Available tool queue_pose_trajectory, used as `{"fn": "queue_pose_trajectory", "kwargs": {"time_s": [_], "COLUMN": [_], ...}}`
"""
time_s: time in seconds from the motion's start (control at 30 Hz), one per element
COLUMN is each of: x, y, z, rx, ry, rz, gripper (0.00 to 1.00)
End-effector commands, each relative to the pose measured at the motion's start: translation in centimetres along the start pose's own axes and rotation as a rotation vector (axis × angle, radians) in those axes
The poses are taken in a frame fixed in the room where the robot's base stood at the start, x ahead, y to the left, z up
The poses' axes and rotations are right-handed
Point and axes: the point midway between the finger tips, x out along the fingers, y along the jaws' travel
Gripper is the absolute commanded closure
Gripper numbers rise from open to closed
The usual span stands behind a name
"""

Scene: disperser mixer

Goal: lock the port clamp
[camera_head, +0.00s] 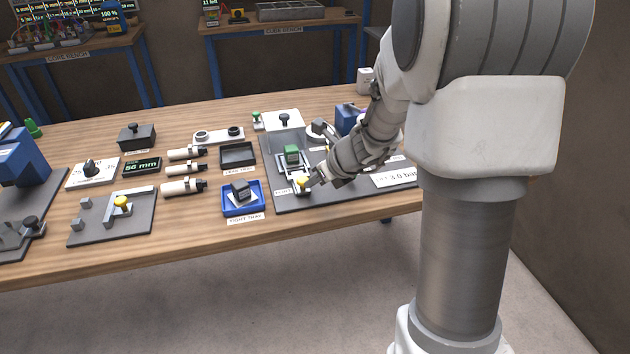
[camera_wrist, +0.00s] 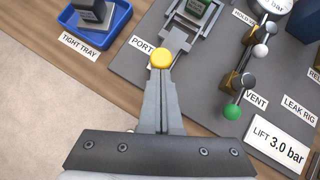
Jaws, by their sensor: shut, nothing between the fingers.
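The port clamp is a grey frame (camera_head: 287,169) on a dark grey plate, with a yellow knob (camera_head: 302,182) at its near end. A green block (camera_head: 291,154) sits in the frame. In the wrist view the yellow knob (camera_wrist: 161,58) appears right at the fingertips, with the clamp frame (camera_wrist: 187,42) and green block (camera_wrist: 196,8) beyond it. My gripper (camera_wrist: 162,76) is shut, its fingers together with nothing between them. In the head view my gripper (camera_head: 313,182) is beside the knob on its right. I cannot tell whether they touch. The label is partly hidden.
A blue tight tray (camera_head: 242,211) holding a dark block is left of the plate. In the wrist view, a green-knobbed vent lever (camera_wrist: 232,111), a white-knobbed lever (camera_wrist: 260,51) and the lift sign (camera_wrist: 280,143) are to the right. Open floor lies in front of the table.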

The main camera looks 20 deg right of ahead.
Motion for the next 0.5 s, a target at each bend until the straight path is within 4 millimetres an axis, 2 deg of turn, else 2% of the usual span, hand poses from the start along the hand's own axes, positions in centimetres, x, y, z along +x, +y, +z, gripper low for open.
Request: {"fn": "queue_pose_trajectory", "kwargs": {"time_s": [0.3,0.5], "x": [1.9,2.7], "y": [-1.6,-2.1], "z": [2.6,3.3], "rx": [-0.001,-0.001], "ry": [0.002,0.000], "rz": [0.001,0.001], "gripper": [1.00,1.00]}}
